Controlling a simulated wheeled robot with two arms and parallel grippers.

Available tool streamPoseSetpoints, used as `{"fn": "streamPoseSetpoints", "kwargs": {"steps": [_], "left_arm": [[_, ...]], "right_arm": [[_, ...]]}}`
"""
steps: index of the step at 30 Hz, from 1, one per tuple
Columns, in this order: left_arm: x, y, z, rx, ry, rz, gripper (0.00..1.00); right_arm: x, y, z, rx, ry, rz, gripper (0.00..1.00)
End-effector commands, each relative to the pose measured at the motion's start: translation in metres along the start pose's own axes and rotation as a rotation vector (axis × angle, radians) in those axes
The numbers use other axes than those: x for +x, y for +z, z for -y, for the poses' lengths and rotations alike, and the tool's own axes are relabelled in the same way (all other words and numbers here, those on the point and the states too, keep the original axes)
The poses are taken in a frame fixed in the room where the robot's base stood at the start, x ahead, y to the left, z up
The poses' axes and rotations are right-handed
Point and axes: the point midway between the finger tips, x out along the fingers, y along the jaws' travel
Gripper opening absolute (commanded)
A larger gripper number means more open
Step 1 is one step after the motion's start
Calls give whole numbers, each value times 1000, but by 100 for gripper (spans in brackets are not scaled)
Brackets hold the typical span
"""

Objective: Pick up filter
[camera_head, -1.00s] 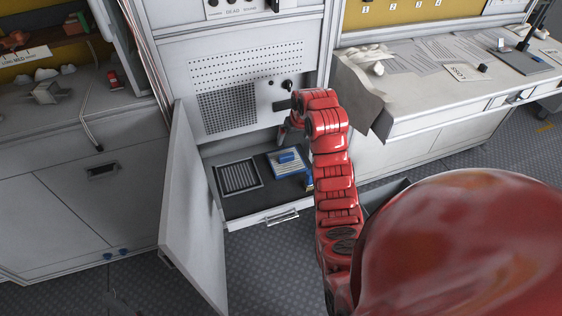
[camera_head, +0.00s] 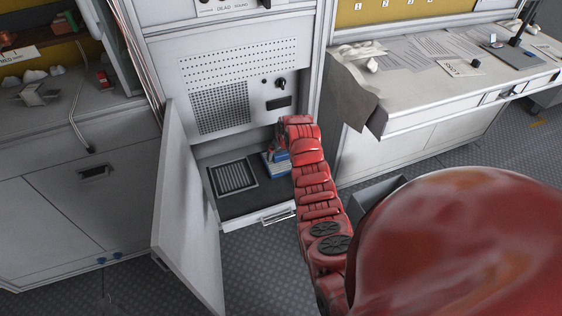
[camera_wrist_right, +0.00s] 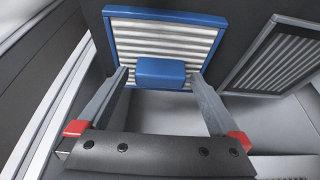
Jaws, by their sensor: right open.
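The filter has a blue frame, pale ribs and a blue block-shaped handle. In the head view the filter (camera_head: 270,170) sits on the dark tray of the open cabinet, partly hidden by my right arm. In the right wrist view the filter (camera_wrist_right: 205,42) fills the top middle. My right gripper (camera_wrist_right: 160,74) is open, with one finger on each side of the handle and a gap to each side. In the head view my right gripper (camera_head: 278,150) is small and mostly hidden by its arm. My left gripper is not in view.
A dark-framed ribbed panel (camera_head: 234,177) lies left of the filter on the tray (camera_head: 238,205). The open cabinet door (camera_head: 185,205) stands to the left. A handle (camera_head: 278,215) is on the tray's front. A paper-covered bench (camera_head: 430,85) is on the right.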

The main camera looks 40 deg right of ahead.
Motion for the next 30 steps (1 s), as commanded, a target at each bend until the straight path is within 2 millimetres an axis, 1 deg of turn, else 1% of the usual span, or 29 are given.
{"fn": "streamPoseSetpoints", "kwargs": {"steps": [1,3,9,10,14,15,17,18,20,21,23,24,30], "left_arm": [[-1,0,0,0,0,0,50],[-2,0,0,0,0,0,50],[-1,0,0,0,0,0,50],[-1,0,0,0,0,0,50],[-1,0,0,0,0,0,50],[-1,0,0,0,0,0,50],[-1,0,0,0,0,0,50],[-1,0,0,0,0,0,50],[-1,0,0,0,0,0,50],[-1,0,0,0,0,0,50],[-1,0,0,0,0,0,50],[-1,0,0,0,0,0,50],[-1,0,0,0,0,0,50]], "right_arm": [[5,0,0,1,0,0,100],[8,-1,0,0,1,-3,100],[9,-1,0,-1,1,-3,100],[9,-1,0,-1,1,-3,98],[9,-1,0,-1,0,-3,75],[9,-1,0,-1,0,-3,68],[9,-1,0,-1,0,-3,57],[9,-1,0,-1,0,-3,50],[9,-1,0,-1,0,-3,39],[9,-1,0,-1,0,-3,32],[9,-1,0,-1,0,-3,21],[9,-1,0,-1,0,-3,18],[7,-2,0,-1,0,-4,18]]}}
